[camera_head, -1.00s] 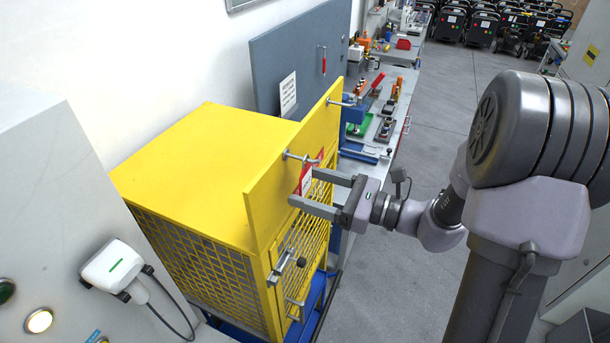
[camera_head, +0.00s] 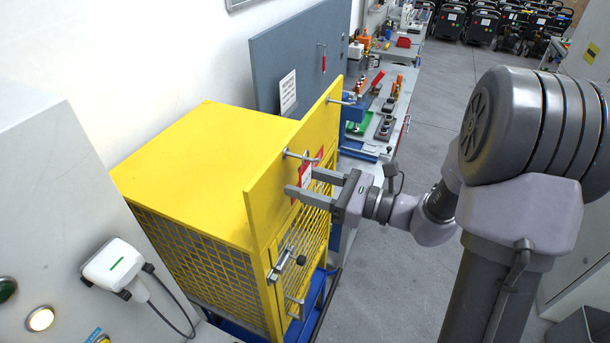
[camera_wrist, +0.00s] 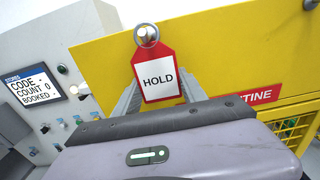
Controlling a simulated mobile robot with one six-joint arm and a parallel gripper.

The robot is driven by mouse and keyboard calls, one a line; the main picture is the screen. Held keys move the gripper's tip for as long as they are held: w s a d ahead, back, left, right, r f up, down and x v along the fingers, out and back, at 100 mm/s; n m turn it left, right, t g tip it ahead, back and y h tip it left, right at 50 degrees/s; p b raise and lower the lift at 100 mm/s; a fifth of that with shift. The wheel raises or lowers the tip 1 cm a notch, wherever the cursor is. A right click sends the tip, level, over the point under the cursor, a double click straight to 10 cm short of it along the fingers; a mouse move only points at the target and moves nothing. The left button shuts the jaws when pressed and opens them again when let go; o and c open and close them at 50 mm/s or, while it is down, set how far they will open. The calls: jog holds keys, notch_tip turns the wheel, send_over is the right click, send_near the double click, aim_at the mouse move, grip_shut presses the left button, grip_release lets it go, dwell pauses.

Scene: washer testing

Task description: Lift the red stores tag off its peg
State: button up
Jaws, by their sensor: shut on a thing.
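The red stores tag (camera_wrist: 160,78), with a white panel reading HOLD, shows upright in the wrist view. Its pointed top is at the round-ended peg (camera_wrist: 147,35), which covers the tag's hole. My gripper (camera_wrist: 160,92) is shut on the tag, one finger at each side edge. In the head view my gripper (camera_head: 302,181) reaches in from the right to the yellow panel (camera_head: 262,200), just below the peg (camera_head: 300,155). The tag (camera_head: 305,172) is partly hidden there by the fingers. I cannot tell whether its hole is still around the peg.
A red sign (camera_wrist: 252,96) ending in TINE is on the yellow panel right of the tag. A second peg (camera_head: 340,102) sticks out farther along. A latch (camera_head: 285,264) is on the cage front below. Open floor (camera_head: 385,270) lies right of the cage.

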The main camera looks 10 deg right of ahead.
jog(key=shift+r, duration=0.25)
jog(key=shift+d, duration=0.1)
jog(key=shift+v, duration=0.95)
jog(key=b+v, duration=0.1)
jog(key=v, duration=0.5)
jog(key=shift+r, duration=0.15)
jog(key=w+a+f+b, duration=0.1)
jog(key=w+f+b, duration=0.1)
jog(key=f+b, duration=1.5)
jog(key=w+a+f+b, duration=0.2)
jog(key=f+b, duration=1.5)
jog(key=f, duration=1.7)
jog(key=shift+a+f+b, duration=0.2)
jog(key=shift+b, duration=0.15)
